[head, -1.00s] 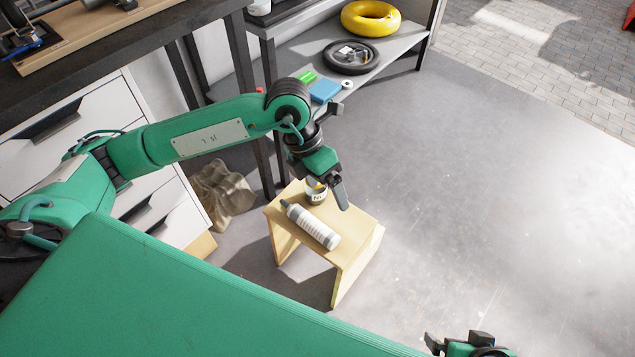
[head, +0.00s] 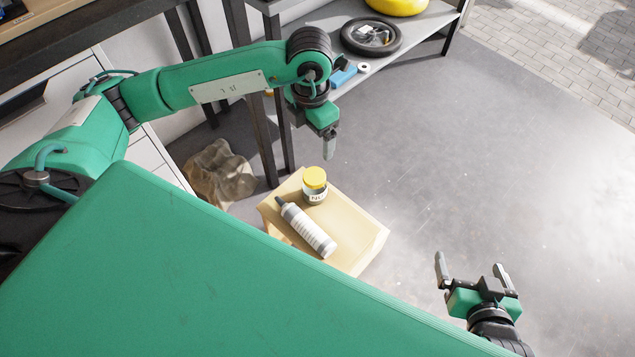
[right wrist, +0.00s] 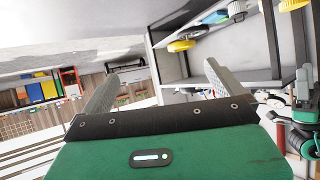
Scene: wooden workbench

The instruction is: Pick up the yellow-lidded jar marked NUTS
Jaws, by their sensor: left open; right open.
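The yellow-lidded jar (head: 315,187) stands upright on a small wooden stool (head: 352,226); part of its label, "NU", shows. A white bottle with a grey nozzle (head: 309,230) lies on the stool in front of the jar. My left gripper (head: 329,151) is open and empty, above and beyond the jar in the head view, apart from it. My right gripper (head: 477,268) is open and empty, to the right of the stool and away from the jar. Its two fingers also show in the right wrist view (right wrist: 158,82), with nothing between them.
A crumpled brown sack (head: 219,173) lies left of the stool. The floor to the right is clear.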

